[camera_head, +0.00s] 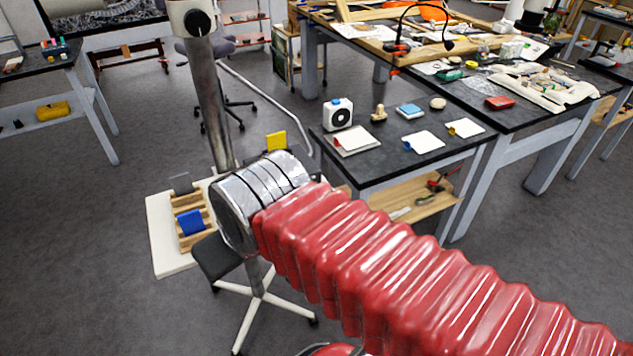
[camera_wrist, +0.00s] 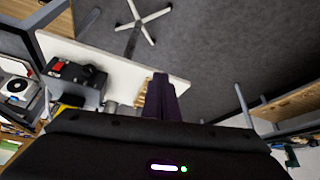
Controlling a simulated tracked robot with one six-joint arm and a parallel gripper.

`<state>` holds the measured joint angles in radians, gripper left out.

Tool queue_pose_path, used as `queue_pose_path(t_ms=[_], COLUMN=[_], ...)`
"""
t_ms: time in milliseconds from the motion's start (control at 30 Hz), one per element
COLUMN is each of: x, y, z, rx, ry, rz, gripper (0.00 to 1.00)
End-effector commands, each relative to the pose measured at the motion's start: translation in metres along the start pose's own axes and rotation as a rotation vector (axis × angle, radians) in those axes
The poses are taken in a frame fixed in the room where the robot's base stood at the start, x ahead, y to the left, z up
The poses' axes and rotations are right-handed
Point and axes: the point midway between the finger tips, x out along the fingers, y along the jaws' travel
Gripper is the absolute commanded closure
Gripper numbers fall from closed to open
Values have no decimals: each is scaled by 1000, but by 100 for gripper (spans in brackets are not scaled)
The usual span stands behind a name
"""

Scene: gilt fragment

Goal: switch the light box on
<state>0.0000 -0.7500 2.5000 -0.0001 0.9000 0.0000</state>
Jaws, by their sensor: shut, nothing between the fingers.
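My gripper (camera_wrist: 160,85) shows in the wrist view as two dark fingers held together, with nothing between them. A black box with a red switch-like part (camera_wrist: 75,82) stands on a white panel (camera_wrist: 112,64), left of the fingers and apart from them in the picture. The white panel also shows in the head view (camera_head: 162,248), partly behind my arm. I cannot tell for sure which of these is the light box, or whether it is lit. The black box and my gripper are hidden in the head view.
A wooden rack (camera_head: 176,205) with a blue piece (camera_head: 190,222) stands on the white panel. A grey post (camera_head: 212,100) rises behind it, and a stool (camera_head: 215,257) stands in front.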

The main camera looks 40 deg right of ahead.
Motion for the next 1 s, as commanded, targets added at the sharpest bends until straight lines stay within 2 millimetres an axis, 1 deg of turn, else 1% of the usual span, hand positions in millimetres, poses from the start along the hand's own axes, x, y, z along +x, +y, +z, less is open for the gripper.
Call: queue_pose_path(t_ms=[333, 467, 567, 767, 967, 1000], x=[0, 3, 8, 21, 36, 38], y=[1, 8, 26, 64, 112, 123], z=[-1, -4, -9, -20, -26, -27], rx=[11, 86, 205, 569, 969, 1049], ry=[-1, -7, -15, -30, -29, -27], rz=[1, 9, 23, 61, 106, 116], gripper=[100, 100, 100, 100, 100, 100])
